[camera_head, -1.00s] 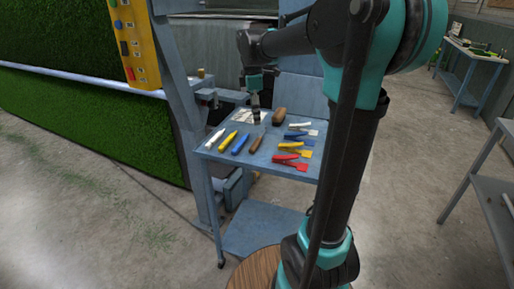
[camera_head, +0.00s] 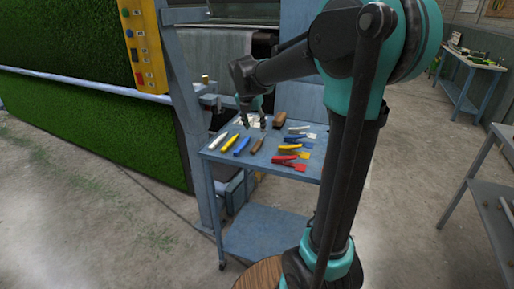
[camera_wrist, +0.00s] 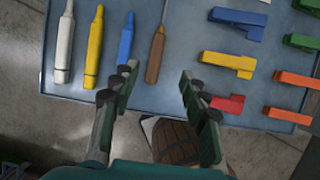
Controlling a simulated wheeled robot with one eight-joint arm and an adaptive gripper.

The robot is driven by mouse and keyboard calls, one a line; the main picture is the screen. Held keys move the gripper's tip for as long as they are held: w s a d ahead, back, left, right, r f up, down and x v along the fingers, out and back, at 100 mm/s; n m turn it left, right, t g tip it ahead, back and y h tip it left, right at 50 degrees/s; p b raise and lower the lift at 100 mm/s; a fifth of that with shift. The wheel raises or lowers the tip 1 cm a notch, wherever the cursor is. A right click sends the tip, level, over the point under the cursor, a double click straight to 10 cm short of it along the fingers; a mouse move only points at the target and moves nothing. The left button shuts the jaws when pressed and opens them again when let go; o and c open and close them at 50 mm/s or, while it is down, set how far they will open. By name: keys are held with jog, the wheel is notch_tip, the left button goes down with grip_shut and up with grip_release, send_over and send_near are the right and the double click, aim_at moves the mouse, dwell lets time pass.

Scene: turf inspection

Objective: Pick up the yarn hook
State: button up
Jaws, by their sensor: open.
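Four slim handled tools lie in a row on the blue-grey table (camera_head: 225,157): white (camera_wrist: 65,45), yellow (camera_wrist: 94,48), blue (camera_wrist: 126,40) and brown with a thin metal shank (camera_wrist: 156,52). I cannot tell for certain which is the yarn hook; the brown one, also in the head view (camera_head: 257,146), has a thin shank that looks most like it. My gripper (camera_wrist: 158,84) is open and empty above the table. In the wrist view the brown handle appears between its fingers, nearer the left one. In the head view my gripper (camera_head: 253,121) hangs over the table's back part.
Blue (camera_wrist: 238,20), yellow (camera_wrist: 228,62), red (camera_wrist: 228,103) and orange (camera_wrist: 296,79) clip-like tools lie to the right. A brown block-like object (camera_head: 280,119) lies at the table's back. A blue upright post (camera_head: 185,100) stands close at the table's left.

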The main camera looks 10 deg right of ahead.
send_over(257, 144)
jog(key=s, duration=0.2)
jog(key=f, duration=0.5)
jog(key=shift+a, duration=0.3)
jog(key=shift+a+x, duration=0.15)
jog(key=shift+x, duration=1.15)
jog(key=shift+a+x, duration=0.2)
jog(key=shift+x, duration=1.05)
jog(key=shift+s+f, duration=0.15)
jog(key=shift+f, duration=0.2)
grip_shut()
